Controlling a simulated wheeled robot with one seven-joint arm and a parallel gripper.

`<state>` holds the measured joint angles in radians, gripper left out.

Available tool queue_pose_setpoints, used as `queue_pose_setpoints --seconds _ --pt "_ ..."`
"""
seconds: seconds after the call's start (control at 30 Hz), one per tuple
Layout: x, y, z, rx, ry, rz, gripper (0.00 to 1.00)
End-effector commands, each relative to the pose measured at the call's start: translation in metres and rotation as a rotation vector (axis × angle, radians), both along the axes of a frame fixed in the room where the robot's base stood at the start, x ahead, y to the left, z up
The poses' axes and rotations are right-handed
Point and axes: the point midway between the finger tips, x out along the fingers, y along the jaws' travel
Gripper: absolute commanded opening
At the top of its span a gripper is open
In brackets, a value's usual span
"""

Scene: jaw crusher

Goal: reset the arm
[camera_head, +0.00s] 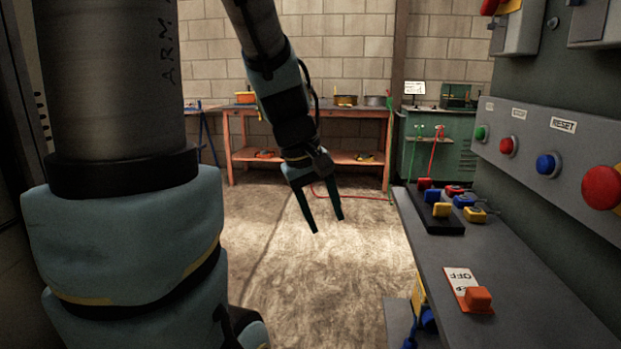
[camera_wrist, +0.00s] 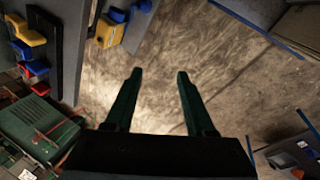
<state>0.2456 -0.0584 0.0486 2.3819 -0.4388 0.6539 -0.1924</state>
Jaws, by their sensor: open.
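My gripper (camera_head: 328,228) hangs from the arm in the middle of the head view, pointing down. Its two thin dark green fingers are apart, with nothing between them. In the wrist view my gripper (camera_wrist: 159,72) also shows open and empty above the bare floor. My arm comes down from the top of the head view, and a large part of it fills the left side.
A grey shelf (camera_head: 495,290) at the right holds coloured padlocks (camera_head: 443,209) and an orange-and-white OFF tag (camera_head: 463,282). Above it is a panel (camera_head: 575,140) with coloured buttons. A wooden workbench (camera_head: 300,113) and green cabinet (camera_head: 437,160) stand behind.

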Motion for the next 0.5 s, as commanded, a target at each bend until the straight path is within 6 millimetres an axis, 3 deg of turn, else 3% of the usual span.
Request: queue_pose_setpoints --seconds 0.1,0.3,0.37,0.5 --pt "-0.012 0.044 -0.040 0.160 -0.020 -0.138 0.55" --pt "-0.034 0.095 -0.083 0.345 -0.048 -0.405 0.55" --pt "-0.031 0.093 -0.058 0.343 -0.055 -0.404 0.55" --pt "-0.031 0.092 -0.029 0.341 -0.054 -0.400 0.55"
